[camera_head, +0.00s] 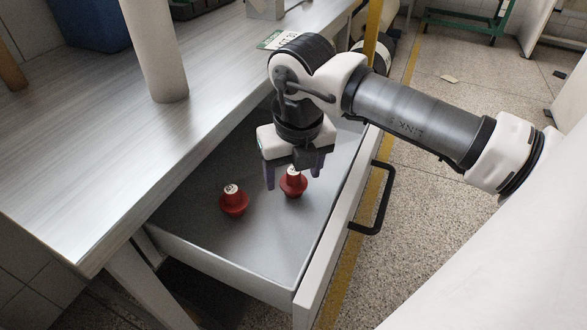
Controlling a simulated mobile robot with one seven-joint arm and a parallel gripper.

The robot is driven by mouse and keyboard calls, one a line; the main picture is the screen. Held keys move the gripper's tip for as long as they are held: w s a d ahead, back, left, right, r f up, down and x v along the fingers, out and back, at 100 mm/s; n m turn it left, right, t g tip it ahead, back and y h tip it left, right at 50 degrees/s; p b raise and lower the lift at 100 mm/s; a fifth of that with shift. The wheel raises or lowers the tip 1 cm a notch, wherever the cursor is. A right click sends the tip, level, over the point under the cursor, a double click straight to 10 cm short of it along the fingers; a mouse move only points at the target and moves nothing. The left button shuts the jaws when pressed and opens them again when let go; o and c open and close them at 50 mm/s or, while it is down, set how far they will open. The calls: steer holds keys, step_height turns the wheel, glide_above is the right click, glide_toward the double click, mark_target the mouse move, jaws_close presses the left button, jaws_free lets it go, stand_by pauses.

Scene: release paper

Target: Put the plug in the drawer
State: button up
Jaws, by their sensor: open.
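An open grey drawer (262,240) extends from under the table, with a black handle (378,203) on its white front. Two red plugs with pale tops are inside it. The left plug (234,203) stands on the drawer floor, clear of my gripper. The right plug (293,184) is directly under my gripper (293,181). My gripper points down inside the drawer area, its fingers open and on either side of the right plug. I cannot tell whether the right plug touches the drawer floor or a finger.
The table (130,130) with a metallic top lies left of and above the drawer. A pale round column (156,50) rises from it, and a blue bin (85,20) stands behind. A yellow post (374,30) stands beyond my arm. The drawer's near part is free.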

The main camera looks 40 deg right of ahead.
mark_target(298, 189)
step_height(298, 189, up, 12)
steer(key=s+p, duration=0.1)
steer(key=p, duration=0.6)
steer(key=shift+s+a, duration=0.2)
steer(key=shift+s, duration=0.2)
